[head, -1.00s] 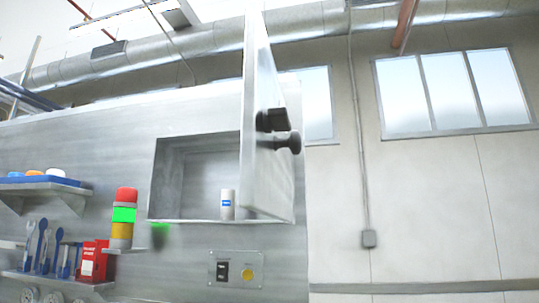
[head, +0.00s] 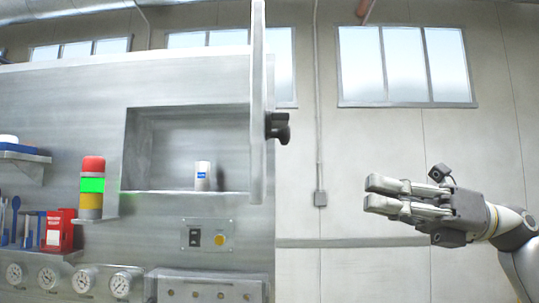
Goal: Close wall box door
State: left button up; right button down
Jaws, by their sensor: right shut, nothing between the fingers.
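The wall box (head: 165,150) is a recess in the grey metal panel at the left of the head view. Its door (head: 257,110) is open, swung out toward me and seen nearly edge-on at the box's right side. A black handle (head: 278,128) sticks out from the right face of the door. A white can with a blue label (head: 202,176) stands on the floor of the box. My right gripper (head: 370,193) is at the right, pointing left, shut and empty. It is lower than the handle and apart from the door. My left gripper is not in view.
A red, green and yellow signal light (head: 92,188) stands on a small ledge left of the box. A small switch plate (head: 207,235) sits below it. Gauges (head: 82,280) line the panel's bottom. Open space lies between door and gripper.

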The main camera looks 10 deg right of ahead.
jog(key=s+a+r+n+h, duration=0.2)
jog(key=s+r+n+h, duration=0.1)
jog(key=s, duration=0.7)
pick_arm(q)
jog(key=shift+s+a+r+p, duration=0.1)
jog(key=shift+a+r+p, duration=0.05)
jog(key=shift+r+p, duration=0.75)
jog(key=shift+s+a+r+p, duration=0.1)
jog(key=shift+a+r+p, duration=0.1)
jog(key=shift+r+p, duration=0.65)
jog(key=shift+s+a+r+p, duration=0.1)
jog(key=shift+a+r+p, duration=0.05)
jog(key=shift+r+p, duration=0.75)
pick_arm(e)
jog(key=w+a, duration=0.3)
jog(key=a, duration=1)
jog(key=shift+w+a+f+t, duration=0.15)
jog(key=shift+w+a+t, duration=0.15)
jog(key=shift+w+a, duration=0.1)
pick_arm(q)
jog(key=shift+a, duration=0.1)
pick_arm(e)
jog(key=shift+d, duration=0.15)
